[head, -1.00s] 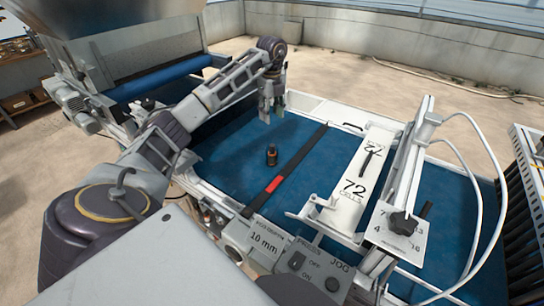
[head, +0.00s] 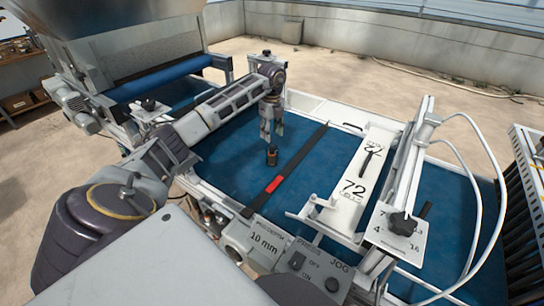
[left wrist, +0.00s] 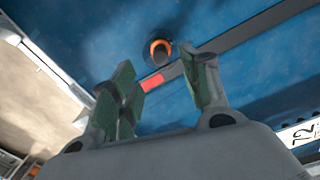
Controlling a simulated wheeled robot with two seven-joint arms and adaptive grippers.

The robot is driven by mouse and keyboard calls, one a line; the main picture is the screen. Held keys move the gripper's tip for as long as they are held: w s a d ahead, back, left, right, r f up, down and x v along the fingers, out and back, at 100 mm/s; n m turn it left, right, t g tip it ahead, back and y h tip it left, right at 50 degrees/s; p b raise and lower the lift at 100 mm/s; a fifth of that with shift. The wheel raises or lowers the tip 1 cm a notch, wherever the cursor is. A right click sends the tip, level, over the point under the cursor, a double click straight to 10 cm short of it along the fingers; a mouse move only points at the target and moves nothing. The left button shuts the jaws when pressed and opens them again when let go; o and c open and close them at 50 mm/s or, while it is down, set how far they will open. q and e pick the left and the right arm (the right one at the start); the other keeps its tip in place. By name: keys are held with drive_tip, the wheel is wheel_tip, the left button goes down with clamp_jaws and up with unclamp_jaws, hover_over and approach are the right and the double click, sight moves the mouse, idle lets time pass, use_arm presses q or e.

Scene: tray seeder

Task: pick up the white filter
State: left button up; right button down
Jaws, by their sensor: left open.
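My left gripper (head: 272,133) is open and empty above the blue belt (head: 222,155). It is just behind a small dark cylinder with an orange ring (head: 272,155), which stands upright on the belt. In the left wrist view, the green-padded fingers of the left gripper (left wrist: 163,83) are spread apart, and the cylinder (left wrist: 158,48) shows beyond them, not between them. I cannot make out a white filter in either view. My right gripper is not in view.
A black strip with a red mark (head: 275,184) crosses the belt right of the cylinder. A white plate marked 72 (head: 352,190) and a white gantry (head: 408,170) stand farther right. A control panel (head: 262,243) lies along the near edge. The belt left of the cylinder is clear.

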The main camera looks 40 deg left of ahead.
sight(272, 145)
use_arm(q)
drive_tip(key=shift+f, duration=0.15)
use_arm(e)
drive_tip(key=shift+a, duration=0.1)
use_arm(q)
drive_tip(key=shift+a+f+p, duration=0.1)
drive_tip(key=shift+f+p, duration=0.2)
drive_tip(key=shift+f, duration=2.25)
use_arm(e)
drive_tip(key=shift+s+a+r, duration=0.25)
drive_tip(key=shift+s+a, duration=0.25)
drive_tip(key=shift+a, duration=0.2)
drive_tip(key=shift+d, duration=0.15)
